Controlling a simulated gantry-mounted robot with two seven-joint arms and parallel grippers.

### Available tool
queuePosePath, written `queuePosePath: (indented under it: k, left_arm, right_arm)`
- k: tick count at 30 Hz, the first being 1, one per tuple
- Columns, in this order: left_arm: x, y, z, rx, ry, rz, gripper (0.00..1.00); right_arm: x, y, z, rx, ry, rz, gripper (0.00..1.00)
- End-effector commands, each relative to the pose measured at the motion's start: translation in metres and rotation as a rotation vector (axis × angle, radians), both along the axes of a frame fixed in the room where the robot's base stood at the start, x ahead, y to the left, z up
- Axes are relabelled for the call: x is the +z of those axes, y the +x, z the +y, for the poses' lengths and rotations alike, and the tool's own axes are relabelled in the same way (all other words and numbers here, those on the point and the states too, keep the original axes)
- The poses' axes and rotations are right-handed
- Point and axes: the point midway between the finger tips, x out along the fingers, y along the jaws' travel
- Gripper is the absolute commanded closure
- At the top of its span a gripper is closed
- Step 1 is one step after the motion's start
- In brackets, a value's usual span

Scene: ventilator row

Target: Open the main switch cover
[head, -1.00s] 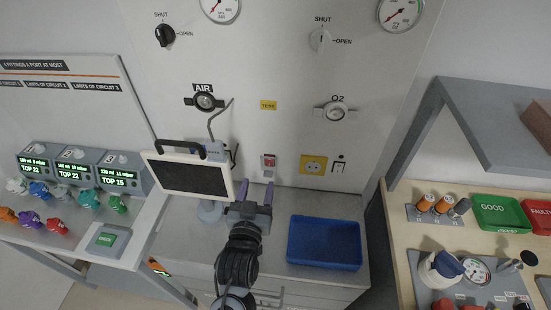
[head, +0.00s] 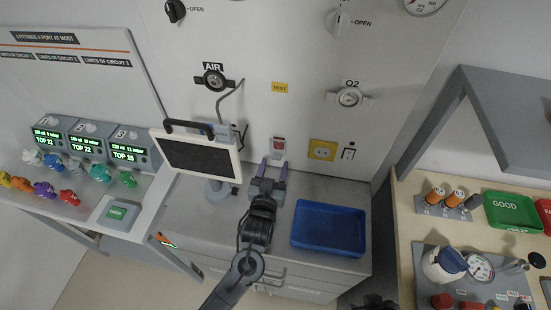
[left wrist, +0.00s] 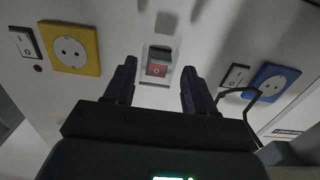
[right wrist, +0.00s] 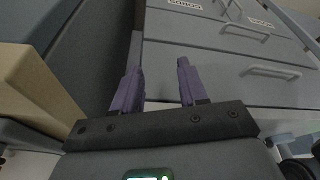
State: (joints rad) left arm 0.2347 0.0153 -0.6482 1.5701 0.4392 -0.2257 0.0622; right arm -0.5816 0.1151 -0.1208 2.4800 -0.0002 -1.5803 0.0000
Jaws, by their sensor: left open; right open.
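The main switch (head: 278,146) is a small red switch under a clear cover on the white wall panel, above the counter. In the left wrist view the red switch (left wrist: 157,70) sits behind the transparent cover (left wrist: 158,56), which looks closed. My left gripper (head: 270,168) is open just below and in front of it, fingers pointing at the panel. In the left wrist view the cover lies between and beyond the fingertips (left wrist: 160,75), with no visible contact. My right gripper (right wrist: 158,75) is open and empty, facing grey drawers low down.
A tilted monitor (head: 200,155) stands close to the left of my left gripper. A blue tray (head: 329,228) lies on the counter to the right. A yellow socket (head: 322,150) is right of the switch. Drawers with handles (right wrist: 245,32) face my right gripper.

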Motion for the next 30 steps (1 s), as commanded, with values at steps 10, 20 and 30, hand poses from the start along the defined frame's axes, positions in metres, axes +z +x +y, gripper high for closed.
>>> queuePosePath:
  k: [10,20,30]
  left_arm:
    - [0.000,0.027,-0.005,0.001,-0.001,0.000,0.45]
    - [0.000,0.028,-0.005,0.001,-0.001,0.000,0.45]
    - [0.000,0.028,-0.005,0.001,-0.001,0.000,0.97]
  right_arm:
    - [0.004,0.001,-0.003,0.006,-0.010,-0.003,0.57]
    - [0.004,0.001,-0.002,0.005,-0.009,-0.002,0.57]
    - [0.004,0.001,-0.001,-0.001,-0.002,-0.002,0.57]
